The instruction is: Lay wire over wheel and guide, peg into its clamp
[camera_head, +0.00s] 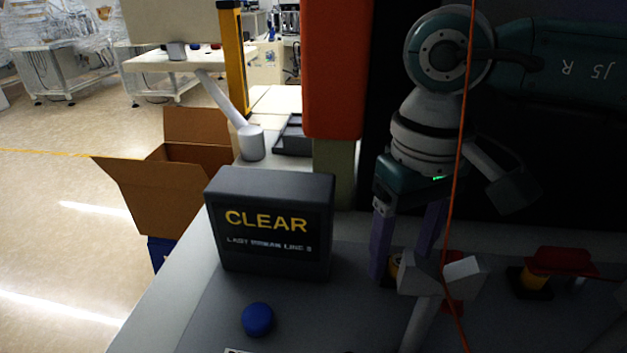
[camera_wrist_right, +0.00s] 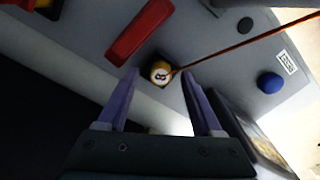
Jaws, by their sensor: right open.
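My right gripper (camera_head: 401,265) points down with its purple fingers apart, and it is empty. In the right wrist view its open fingertips (camera_wrist_right: 160,74) stand either side of a round yellow and white piece (camera_wrist_right: 160,72) on a dark base. That piece shows partly behind the near finger in the head view (camera_head: 395,268). The orange wire (camera_head: 462,130) hangs in front of my right arm and runs down past a pale grey forked part (camera_head: 440,278). In the wrist view the wire (camera_wrist_right: 245,42) reaches the yellow piece. I cannot tell which parts are wheel, guide or clamp. My left gripper is out of view.
A dark box marked CLEAR (camera_head: 270,225) stands left of my gripper, with a blue button (camera_head: 257,318) in front. A red bar (camera_wrist_right: 140,30) lies near the yellow piece. An open carton (camera_head: 165,190) stands left.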

